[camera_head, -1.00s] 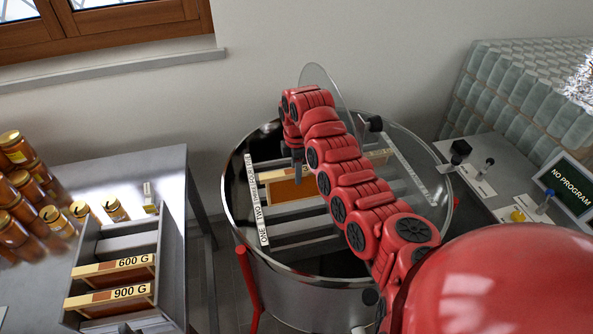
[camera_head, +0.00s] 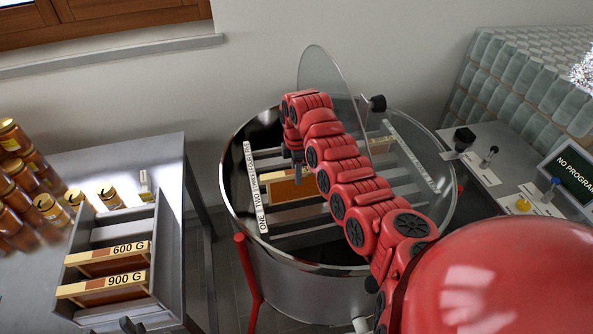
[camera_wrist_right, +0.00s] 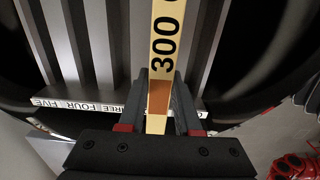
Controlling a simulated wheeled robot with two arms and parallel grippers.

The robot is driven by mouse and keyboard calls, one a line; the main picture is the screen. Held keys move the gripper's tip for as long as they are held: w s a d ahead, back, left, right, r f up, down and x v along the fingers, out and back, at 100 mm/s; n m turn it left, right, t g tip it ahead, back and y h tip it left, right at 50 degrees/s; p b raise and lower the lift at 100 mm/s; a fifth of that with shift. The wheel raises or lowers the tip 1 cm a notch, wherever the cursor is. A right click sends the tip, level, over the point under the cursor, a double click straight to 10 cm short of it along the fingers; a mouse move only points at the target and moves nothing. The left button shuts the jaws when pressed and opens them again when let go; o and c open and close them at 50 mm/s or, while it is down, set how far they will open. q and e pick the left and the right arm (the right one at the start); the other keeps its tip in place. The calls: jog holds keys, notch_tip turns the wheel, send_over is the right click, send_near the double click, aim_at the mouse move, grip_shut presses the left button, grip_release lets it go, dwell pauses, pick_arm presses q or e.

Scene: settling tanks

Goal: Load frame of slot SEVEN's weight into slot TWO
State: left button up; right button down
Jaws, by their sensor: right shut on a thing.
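My right gripper (camera_head: 296,160) is over the drum, its fingers partly hidden by my arm. It is shut on the 300 G frame (camera_head: 285,188), a wooden frame with an orange-brown face. In the right wrist view the frame's pale top bar (camera_wrist_right: 166,45) runs between the two fingers (camera_wrist_right: 160,108). The steel drum (camera_head: 228,205) has slot bars and a white label strip (camera_head: 254,190), with ONE and TWO at the near end. The frame hangs across the bars, near the strip; I cannot tell if it is seated, or in which slot. My left gripper is out of view.
A clear lid (camera_head: 322,75) stands raised behind my arm. A grey crate (camera_head: 171,240) at left holds the 600 G frame (camera_head: 107,259) and 900 G frame (camera_head: 103,289). Honey jars (camera_head: 45,208) stand beside it. A control panel (camera_head: 575,172) is at right.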

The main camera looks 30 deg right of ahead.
aim_at(297, 192)
jog(key=shift+f+b, duration=2.15)
jog(key=shift+f, duration=2.6)
jog(key=c, duration=0.5)
grip_release()
notch_tip(297, 192, up, 16)
jog(key=b, duration=0.4)
jog(key=shift+b, duration=0.3)
jog(key=shift+r, duration=0.75)
